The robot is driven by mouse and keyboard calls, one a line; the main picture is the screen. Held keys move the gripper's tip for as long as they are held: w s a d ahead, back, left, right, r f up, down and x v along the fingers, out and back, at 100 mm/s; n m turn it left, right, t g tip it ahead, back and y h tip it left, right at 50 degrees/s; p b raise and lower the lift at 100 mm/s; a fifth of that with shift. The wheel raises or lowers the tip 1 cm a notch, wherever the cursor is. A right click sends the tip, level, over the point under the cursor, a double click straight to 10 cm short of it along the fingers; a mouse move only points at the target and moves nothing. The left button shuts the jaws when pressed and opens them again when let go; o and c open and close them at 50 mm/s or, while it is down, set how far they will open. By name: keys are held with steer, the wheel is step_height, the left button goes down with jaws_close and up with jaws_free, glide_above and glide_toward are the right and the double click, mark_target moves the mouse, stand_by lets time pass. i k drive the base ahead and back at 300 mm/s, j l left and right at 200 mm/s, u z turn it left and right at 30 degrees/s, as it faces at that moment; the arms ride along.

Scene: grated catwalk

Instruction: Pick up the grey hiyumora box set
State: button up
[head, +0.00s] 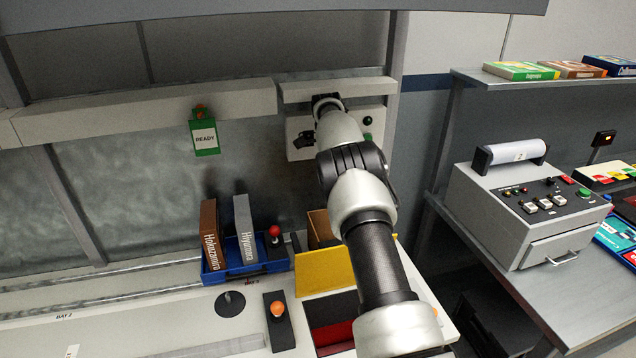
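The grey Hiyumora box set (244,228) stands upright in a blue tray (214,276), its lettered spine facing me. A brown box lettered like "Hakuzamiro" (210,236) stands to its left in the same tray, with a gap between them. My arm reaches up and away to the right of the tray. My gripper (304,139) seems to be the small dark part by the wall panel, up and to the right of the grey box and well apart from it. Its fingers are too small to read, and I see nothing held.
A red-knobbed lever (274,236) stands close to the grey box's right. An orange-knobbed lever (278,312) and a yellow panel (324,270) are nearer me. A green READY sign (205,137) hangs above the tray. A grey machine (520,205) stands on the right-hand table.

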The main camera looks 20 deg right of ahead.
mark_target(245, 236)
steer(key=k, duration=1)
